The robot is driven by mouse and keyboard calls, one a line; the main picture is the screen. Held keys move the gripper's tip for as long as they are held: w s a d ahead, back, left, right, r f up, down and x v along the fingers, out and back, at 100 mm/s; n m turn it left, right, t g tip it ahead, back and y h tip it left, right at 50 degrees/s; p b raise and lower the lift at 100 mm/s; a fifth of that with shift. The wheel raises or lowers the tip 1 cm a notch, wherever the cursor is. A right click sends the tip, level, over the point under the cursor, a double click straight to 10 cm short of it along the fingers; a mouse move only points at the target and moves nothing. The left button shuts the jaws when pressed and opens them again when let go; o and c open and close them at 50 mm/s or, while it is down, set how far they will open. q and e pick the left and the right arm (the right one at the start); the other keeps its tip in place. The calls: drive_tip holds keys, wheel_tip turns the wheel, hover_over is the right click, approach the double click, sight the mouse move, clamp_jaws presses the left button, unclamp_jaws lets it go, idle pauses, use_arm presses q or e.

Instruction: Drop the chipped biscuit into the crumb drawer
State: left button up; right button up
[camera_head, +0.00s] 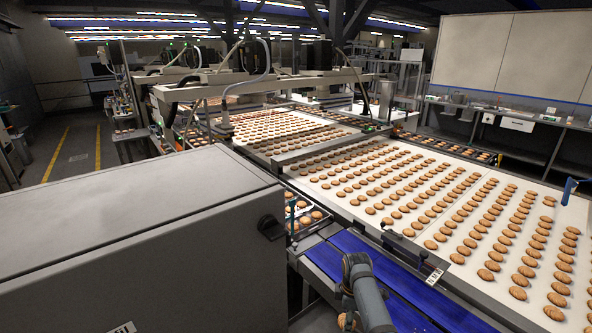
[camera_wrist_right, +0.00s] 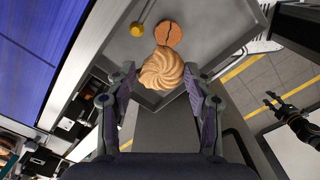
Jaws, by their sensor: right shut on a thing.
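In the right wrist view, my right gripper (camera_wrist_right: 158,88) is shut on a golden swirled biscuit (camera_wrist_right: 161,70). No chip shows clearly on its visible side. Beyond it is a grey open drawer (camera_wrist_right: 205,45). Inside the drawer lies a browner round biscuit (camera_wrist_right: 168,33) with a dark crack, partly covered by the held one. The held biscuit appears above the drawer; the height gap cannot be told. A dark gripper, seemingly my left (camera_wrist_right: 275,103), shows at the right edge, away from the biscuits; its jaw state is unclear. In the head view, neither gripper's fingertips show.
A small yellow round thing (camera_wrist_right: 137,29) is at the drawer's left part. A blue belt (camera_head: 390,290) runs beside a wide white conveyor (camera_head: 340,200) with rows of biscuits. A large grey cabinet (camera_head: 130,240) blocks the left. A tray of biscuits (camera_head: 298,228) sits behind it.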

drive_tip(key=shift+s+d+r+m+p, duration=0.2)
drive_tip(key=shift+d+r+m+p, duration=0.1)
drive_tip(key=shift+d+r+p, duration=0.3)
drive_tip(key=shift+w+d+f, duration=0.1)
drive_tip(key=shift+d+f, duration=0.05)
drive_tip(key=shift+w+f+b, duration=0.25)
drive_tip(key=shift+f+b, duration=0.9)
drive_tip(key=shift+b, duration=0.05)
use_arm(q)
drive_tip(key=f+b, duration=0.1)
drive_tip(key=w+f+b, duration=0.1)
drive_tip(key=b, duration=0.1)
drive_tip(key=f+b, duration=0.1)
drive_tip(key=f, duration=0.1)
drive_tip(key=shift+w+b, duration=0.25)
drive_tip(key=shift+b, duration=0.05)
use_arm(e)
wheel_tip(320, 180, down, 4)
drive_tip(key=shift+f, duration=0.1)
use_arm(q)
drive_tip(key=shift+w, duration=0.1)
use_arm(e)
drive_tip(key=o, duration=0.8)
use_arm(q)
drive_tip(key=shift+w, duration=0.1)
drive_tip(key=shift+a, duration=0.1)
